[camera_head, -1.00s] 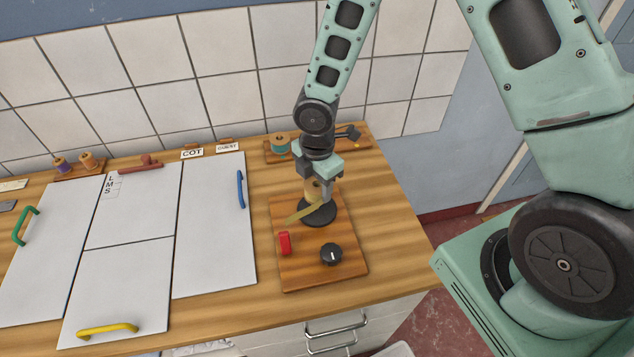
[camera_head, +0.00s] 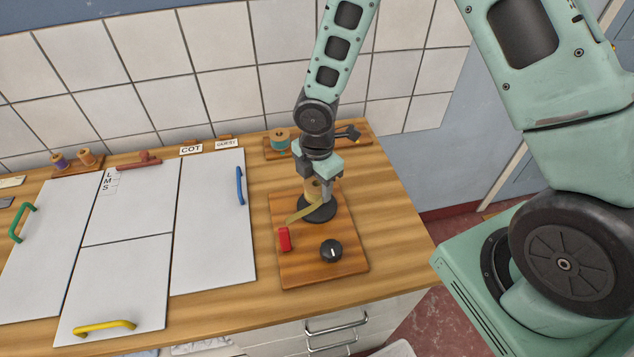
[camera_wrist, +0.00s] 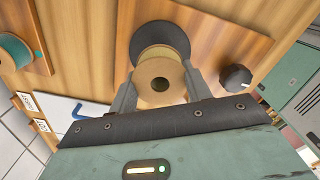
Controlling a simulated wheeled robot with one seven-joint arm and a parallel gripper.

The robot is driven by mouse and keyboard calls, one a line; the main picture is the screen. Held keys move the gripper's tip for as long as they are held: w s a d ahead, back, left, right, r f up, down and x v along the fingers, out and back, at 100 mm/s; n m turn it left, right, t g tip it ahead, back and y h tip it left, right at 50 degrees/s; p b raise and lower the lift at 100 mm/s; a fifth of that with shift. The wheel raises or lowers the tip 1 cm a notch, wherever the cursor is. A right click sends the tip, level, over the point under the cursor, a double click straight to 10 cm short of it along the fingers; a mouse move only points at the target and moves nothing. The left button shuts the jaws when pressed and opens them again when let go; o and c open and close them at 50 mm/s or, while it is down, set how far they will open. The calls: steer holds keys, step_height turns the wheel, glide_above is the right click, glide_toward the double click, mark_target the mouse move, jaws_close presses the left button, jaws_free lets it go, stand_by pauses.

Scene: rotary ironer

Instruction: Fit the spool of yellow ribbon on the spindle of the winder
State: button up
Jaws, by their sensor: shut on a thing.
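The spool of yellow ribbon (camera_head: 313,190) is between the fingers of my gripper (camera_head: 317,186), with a ribbon tail hanging toward the lower left. In the wrist view the spool (camera_wrist: 159,72) shows its tan round end and dark centre hole, with a finger of my gripper (camera_wrist: 160,90) on each side. My gripper is shut on the spool. The winder is a wooden board with a black round disc (camera_head: 318,210), a red switch (camera_head: 285,239) and a black knob (camera_head: 331,251). The spool is over the disc; the spindle is hidden, so I cannot tell whether the spool is on it.
A teal spool (camera_head: 280,141) stands on a wooden strip at the back. Purple and orange spools (camera_head: 59,161) stand at the far left. White panels with a blue handle (camera_head: 239,185) and a yellow handle (camera_head: 104,327) lie left of the winder. Bare counter (camera_head: 390,215) is to the right.

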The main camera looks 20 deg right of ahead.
steer(key=shift+f, duration=0.3)
steer(key=shift+f+b, duration=0.7)
steer(key=o, duration=1.6)
step_height(320, 180, up, 9)
steer(key=p, duration=0.8)
steer(key=shift+r, duration=0.2)
